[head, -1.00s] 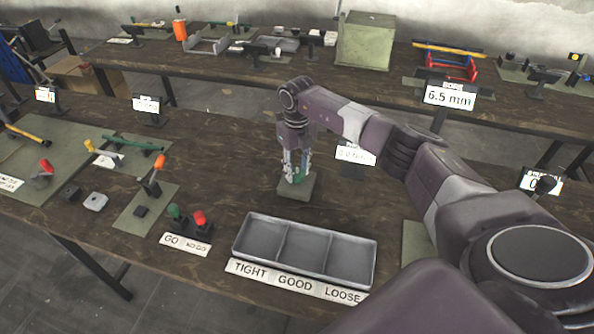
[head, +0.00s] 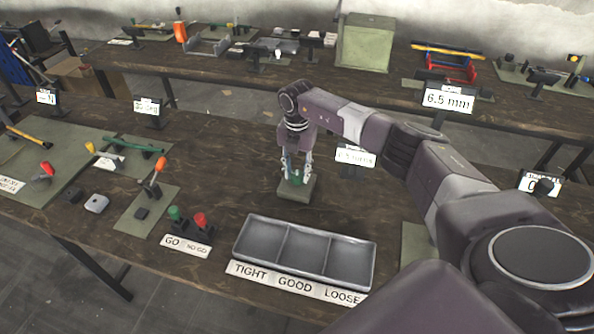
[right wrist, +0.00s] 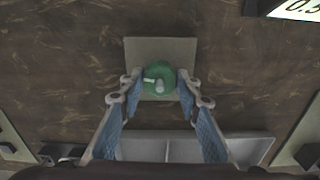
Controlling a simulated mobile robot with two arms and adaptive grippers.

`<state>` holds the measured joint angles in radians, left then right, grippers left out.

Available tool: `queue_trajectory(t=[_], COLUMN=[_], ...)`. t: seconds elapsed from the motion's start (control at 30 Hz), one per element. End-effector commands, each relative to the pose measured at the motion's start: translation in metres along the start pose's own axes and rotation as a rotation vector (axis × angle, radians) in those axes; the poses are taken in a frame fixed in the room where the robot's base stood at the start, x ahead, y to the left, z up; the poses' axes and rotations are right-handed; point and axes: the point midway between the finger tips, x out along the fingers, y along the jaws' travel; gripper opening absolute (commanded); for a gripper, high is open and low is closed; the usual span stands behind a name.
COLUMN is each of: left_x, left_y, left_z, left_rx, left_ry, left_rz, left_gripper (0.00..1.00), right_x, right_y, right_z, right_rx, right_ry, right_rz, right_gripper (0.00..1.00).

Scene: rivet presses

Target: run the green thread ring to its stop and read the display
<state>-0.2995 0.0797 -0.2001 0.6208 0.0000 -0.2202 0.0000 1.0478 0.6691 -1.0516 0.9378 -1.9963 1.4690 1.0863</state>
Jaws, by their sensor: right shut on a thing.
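The green thread ring (right wrist: 158,77) sits on a stud at the middle of a grey-green base block (head: 297,188). My right gripper (head: 296,176) comes down over the block, and its two fingers close on the ring from both sides in the right wrist view (right wrist: 158,82). In the head view the fingers hide most of the ring. A display sign (head: 355,156) stands just behind and right of the block; its small digits are blurred. In the right wrist view only a corner of a display (right wrist: 296,10) shows, reading "0.5" before the edge cuts it. My left gripper is out of view.
A grey three-part tray (head: 304,251) with a TIGHT, GOOD, LOOSE label lies in front of the block. Green and red GO and NO GO gauges (head: 187,217) stand to its left. A 6.5 mm sign (head: 449,98) stands at the back right. Bare wood surrounds the block.

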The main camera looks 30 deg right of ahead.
Motion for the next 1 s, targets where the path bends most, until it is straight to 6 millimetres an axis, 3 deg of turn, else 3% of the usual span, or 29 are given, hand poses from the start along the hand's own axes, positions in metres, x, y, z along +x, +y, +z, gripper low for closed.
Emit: queue_trajectory(t=[0.3,0.87,0.9,1.0], left_x=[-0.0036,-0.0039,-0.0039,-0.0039], left_y=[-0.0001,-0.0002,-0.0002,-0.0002], left_z=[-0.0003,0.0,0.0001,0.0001], left_rx=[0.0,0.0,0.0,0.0], left_ry=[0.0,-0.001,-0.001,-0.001], left_rz=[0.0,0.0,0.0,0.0], left_gripper=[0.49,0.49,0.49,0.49], right_x=[-0.0011,-0.001,-0.001,-0.0009], right_y=[0.0001,0.0002,0.0002,0.0001], right_z=[0.0009,0.0013,0.0013,0.0011], right_rx=[0.128,0.155,0.155,0.154], right_ry=[-0.002,-0.003,-0.003,-0.002], right_rz=[0.001,0.002,0.002,0.002], right_gripper=[0.07,0.07,0.34,0.45])
